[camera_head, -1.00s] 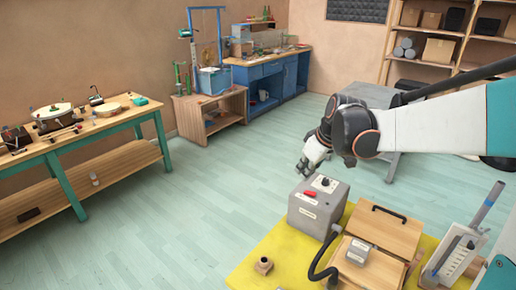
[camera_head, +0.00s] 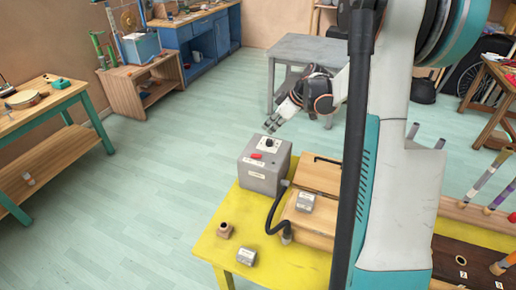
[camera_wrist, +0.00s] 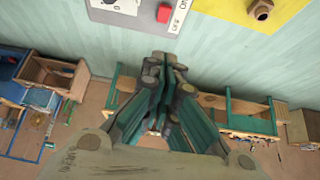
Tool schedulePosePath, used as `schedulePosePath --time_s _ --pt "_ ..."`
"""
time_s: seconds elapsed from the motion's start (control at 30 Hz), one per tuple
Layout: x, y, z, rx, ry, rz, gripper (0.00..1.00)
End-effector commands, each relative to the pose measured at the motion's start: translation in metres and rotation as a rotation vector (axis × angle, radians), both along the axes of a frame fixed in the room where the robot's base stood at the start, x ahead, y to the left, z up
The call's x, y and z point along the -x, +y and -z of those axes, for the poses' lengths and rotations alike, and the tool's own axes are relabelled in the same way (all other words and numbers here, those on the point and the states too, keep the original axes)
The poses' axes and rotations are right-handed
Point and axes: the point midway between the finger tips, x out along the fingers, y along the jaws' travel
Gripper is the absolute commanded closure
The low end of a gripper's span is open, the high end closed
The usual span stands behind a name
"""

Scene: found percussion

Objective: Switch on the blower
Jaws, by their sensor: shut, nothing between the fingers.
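The blower (camera_head: 262,178) is a grey box on a yellow table, with a red switch (camera_head: 256,156) and a black knob (camera_head: 268,143) on its top. A black hose runs from it to a wooden box. In the wrist view the blower (camera_wrist: 128,16) is at the top edge, with the red switch (camera_wrist: 164,12) beside "OFF" and "ON" lettering; which side is pressed I cannot tell. My gripper (camera_head: 271,126) appears just above or behind the blower's back edge. Its fingers (camera_wrist: 165,62) are shut and empty, apart from the switch in the wrist view.
The wooden box (camera_head: 318,176) stands right of the blower with a small grey box (camera_head: 304,202) on it. A brown fitting (camera_head: 225,230) and another grey box (camera_head: 247,256) are on the yellow table (camera_head: 292,270). A grey table (camera_head: 302,48) stands behind. Floor at left is clear.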

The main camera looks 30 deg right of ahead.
Motion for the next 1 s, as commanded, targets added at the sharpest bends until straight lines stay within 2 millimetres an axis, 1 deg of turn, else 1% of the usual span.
schedulePosePath --time_s 0.17,0.27,0.73,0.9,1.0 --pt "-0.002 0.002 0.004 0.001 0.001 0.000 1.00" --pt "-0.007 0.005 0.013 0.001 0.001 0.000 1.00" --pt "-0.044 0.035 0.088 0.000 0.001 -0.001 1.00" --pt "-0.039 0.030 0.111 0.000 0.001 0.002 1.00" --pt "-0.037 0.029 0.118 0.001 0.001 0.001 1.00"
